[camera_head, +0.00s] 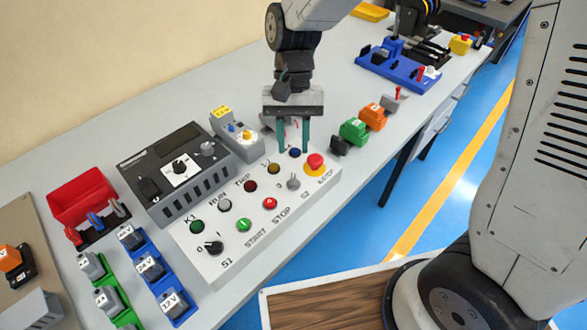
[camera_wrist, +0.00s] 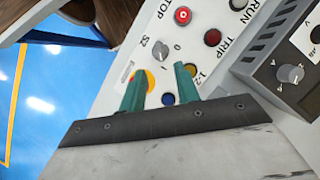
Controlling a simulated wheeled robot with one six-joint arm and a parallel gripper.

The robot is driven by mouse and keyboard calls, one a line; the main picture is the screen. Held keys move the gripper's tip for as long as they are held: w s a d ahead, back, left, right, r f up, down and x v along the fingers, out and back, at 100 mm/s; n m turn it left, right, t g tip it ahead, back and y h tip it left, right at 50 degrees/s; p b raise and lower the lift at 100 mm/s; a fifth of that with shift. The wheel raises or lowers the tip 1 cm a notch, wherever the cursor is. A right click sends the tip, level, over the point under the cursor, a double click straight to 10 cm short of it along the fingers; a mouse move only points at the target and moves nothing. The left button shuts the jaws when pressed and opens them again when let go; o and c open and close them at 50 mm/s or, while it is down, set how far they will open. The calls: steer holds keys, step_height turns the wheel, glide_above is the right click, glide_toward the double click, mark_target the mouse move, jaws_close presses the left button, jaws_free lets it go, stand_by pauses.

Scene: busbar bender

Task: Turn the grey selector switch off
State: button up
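The grey selector switch (camera_head: 293,183), labelled S2, is a small knob on the white control panel (camera_head: 225,267), between the red STOP button (camera_head: 270,203) and the emergency stop (camera_head: 315,163). The switch also shows in the wrist view (camera_wrist: 160,52), just beyond the fingertips, with a 0 mark beside it. I cannot tell surely which way its handle points. My gripper (camera_head: 294,149) points down above the panel's back right end, near the blue lamp (camera_head: 295,153). Its two green fingers (camera_wrist: 159,70) are apart with nothing held, and they do not touch the switch.
A black S1 knob (camera_head: 214,247) and a green START button (camera_head: 243,224) sit on the panel's left part. A grey instrument box (camera_head: 178,172) stands behind. Green (camera_head: 354,131) and orange (camera_head: 372,116) blocks stand to the right, near the table's edge.

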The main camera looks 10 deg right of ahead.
mark_target(293, 178)
steer(key=x, duration=0.7)
steer(key=shift+f, duration=0.15)
steer(key=shift+c, duration=0.3)
jaws_close()
